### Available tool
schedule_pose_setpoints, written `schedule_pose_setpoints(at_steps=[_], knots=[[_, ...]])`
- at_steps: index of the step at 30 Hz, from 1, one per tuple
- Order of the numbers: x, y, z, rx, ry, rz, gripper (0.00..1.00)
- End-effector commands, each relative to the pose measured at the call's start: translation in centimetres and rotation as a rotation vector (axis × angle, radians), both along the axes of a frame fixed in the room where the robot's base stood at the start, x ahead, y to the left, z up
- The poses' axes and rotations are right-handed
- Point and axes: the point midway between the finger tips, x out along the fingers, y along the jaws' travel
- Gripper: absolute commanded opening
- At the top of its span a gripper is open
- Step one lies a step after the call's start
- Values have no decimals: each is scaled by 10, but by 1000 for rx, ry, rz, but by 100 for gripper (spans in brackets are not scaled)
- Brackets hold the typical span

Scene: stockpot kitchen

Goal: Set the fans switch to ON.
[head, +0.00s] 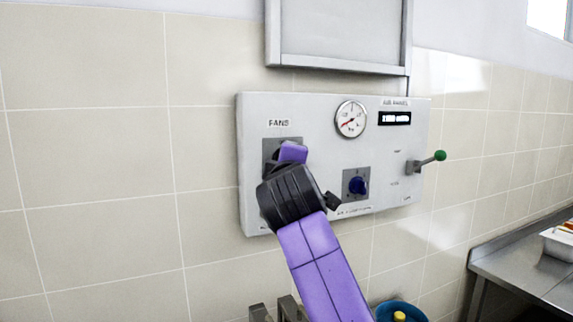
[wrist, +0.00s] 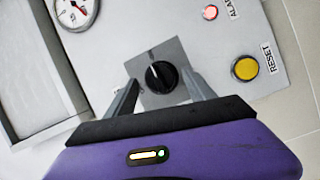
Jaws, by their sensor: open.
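The fans switch is a black rotary knob (wrist: 161,77) on a square grey plate, with a small pale mark on its face. In the wrist view it sits between the two fingers of my gripper (wrist: 160,80), which is open. The fingers lie on either side of the knob; I cannot tell whether they touch it. In the head view my purple gripper (head: 293,152) is in front of the grey plate (head: 269,147) below the FANS label (head: 279,123), and it hides the knob. I cannot read the switch's position labels.
The grey wall panel (head: 316,113) also carries a dial gauge (head: 351,119), a blue knob (head: 357,186) and a lever with a green ball (head: 440,156). A steel counter (head: 525,262) stands right.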

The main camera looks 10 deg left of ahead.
Motion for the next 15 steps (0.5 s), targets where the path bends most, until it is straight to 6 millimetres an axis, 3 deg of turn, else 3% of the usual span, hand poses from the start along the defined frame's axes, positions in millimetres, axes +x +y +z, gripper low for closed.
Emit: schedule_pose_setpoints(at_steps=[15], knots=[[-63,-13,-2,1,-1,1,63]])
